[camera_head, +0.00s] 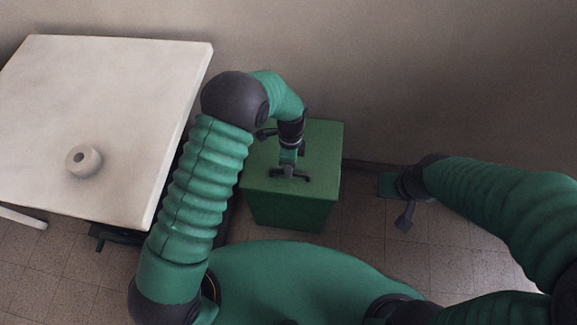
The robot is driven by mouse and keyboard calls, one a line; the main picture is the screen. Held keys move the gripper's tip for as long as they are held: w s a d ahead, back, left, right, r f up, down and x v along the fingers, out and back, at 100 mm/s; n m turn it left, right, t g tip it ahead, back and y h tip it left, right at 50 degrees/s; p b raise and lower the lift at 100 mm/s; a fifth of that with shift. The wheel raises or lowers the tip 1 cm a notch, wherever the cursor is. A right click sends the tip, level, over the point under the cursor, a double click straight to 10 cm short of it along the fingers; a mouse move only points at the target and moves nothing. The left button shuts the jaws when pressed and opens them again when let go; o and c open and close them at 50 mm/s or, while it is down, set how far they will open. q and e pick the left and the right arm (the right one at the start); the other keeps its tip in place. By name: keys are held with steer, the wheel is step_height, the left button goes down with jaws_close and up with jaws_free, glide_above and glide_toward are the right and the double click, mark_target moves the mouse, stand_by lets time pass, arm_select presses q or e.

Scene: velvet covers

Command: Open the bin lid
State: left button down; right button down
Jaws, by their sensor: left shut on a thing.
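The green bin (292,211) stands on the tiled floor in front of me, against the wall. Its flat green lid (323,140) lies closed on top. A dark handle (303,178) is on the lid's upper face. My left gripper (290,172) reaches down over the lid and is shut on the handle. My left wrist hides part of the lid behind it. My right gripper (396,206) hangs over the floor to the right of the bin, apart from it. Its fingers are too unclear to tell open from shut.
A white table (120,90) stands at the left, with a white roll (83,160) on it. Its edge is close to my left arm. The wall (400,80) runs behind the bin. Tiled floor (360,230) is clear right of the bin.

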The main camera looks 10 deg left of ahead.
arm_select(q)
steer(key=shift+w+a+r, duration=0.15)
steer(key=shift+a, duration=0.05)
stand_by(0.3)
steer(key=shift+w+r+p, duration=0.2)
steer(key=shift+r+p, duration=0.35)
steer(key=shift+r, duration=0.05)
steer(key=w+r+p, duration=0.6)
steer(key=w+r, duration=0.2)
steer(key=r, duration=0.3)
steer(key=shift+w+a+r+p, duration=0.15)
steer(key=shift+w+r+p, duration=0.05)
steer(key=shift+p, duration=0.1)
